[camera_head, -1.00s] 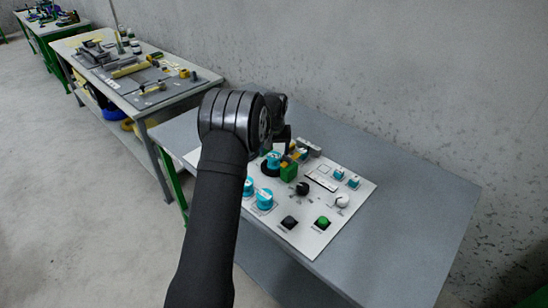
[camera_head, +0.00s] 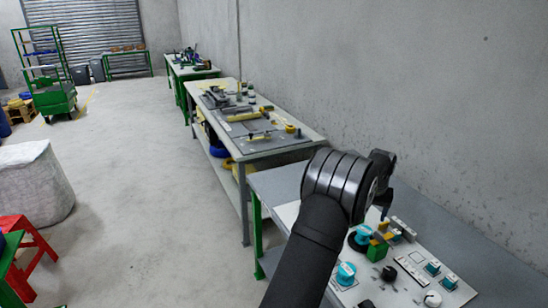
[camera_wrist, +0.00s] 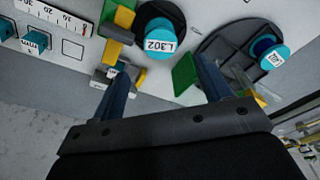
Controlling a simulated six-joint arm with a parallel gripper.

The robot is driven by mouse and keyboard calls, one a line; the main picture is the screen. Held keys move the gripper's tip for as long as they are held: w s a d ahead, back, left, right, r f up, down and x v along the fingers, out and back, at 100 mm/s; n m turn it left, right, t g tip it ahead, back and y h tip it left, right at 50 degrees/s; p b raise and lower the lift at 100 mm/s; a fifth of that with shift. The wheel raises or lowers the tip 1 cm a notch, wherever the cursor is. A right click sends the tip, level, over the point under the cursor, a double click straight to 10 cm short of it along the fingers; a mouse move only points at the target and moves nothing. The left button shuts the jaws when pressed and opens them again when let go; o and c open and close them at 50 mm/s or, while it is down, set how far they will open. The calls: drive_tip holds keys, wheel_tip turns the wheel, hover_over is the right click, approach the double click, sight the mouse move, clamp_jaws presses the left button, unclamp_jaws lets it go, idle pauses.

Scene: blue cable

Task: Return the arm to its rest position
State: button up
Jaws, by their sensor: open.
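My gripper (camera_head: 386,204) is above the far part of the white control panel (camera_head: 285,214) in the head view, partly hidden behind my dark arm. In the wrist view, my gripper (camera_wrist: 164,66) has its two dark blue fingers spread apart with nothing held between them. A turquoise cap labelled L302 (camera_wrist: 160,40) on a black round base lies beyond the fingers. A green piece (camera_wrist: 185,76) shows beside the right finger.
The panel carries turquoise knobs (camera_head: 346,274), a green and yellow block (camera_head: 377,248) and black knobs (camera_head: 388,273). It lies on a grey table beside the wall. A second workbench (camera_head: 290,148) with parts stands behind. Open floor (camera_head: 150,170) lies left.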

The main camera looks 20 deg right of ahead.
sight(365, 229)
drive_tip(key=f, duration=0.7)
drive_tip(key=w+d+f, duration=0.1)
drive_tip(key=f, duration=0.3)
drive_tip(key=shift+w+f, duration=0.1)
drive_tip(key=shift+f, duration=0.05)
wheel_tip(365, 229, up, 3)
drive_tip(key=shift+d+f, duration=0.1)
drive_tip(key=shift+f, duration=0.1)
drive_tip(key=shift+r, duration=0.75)
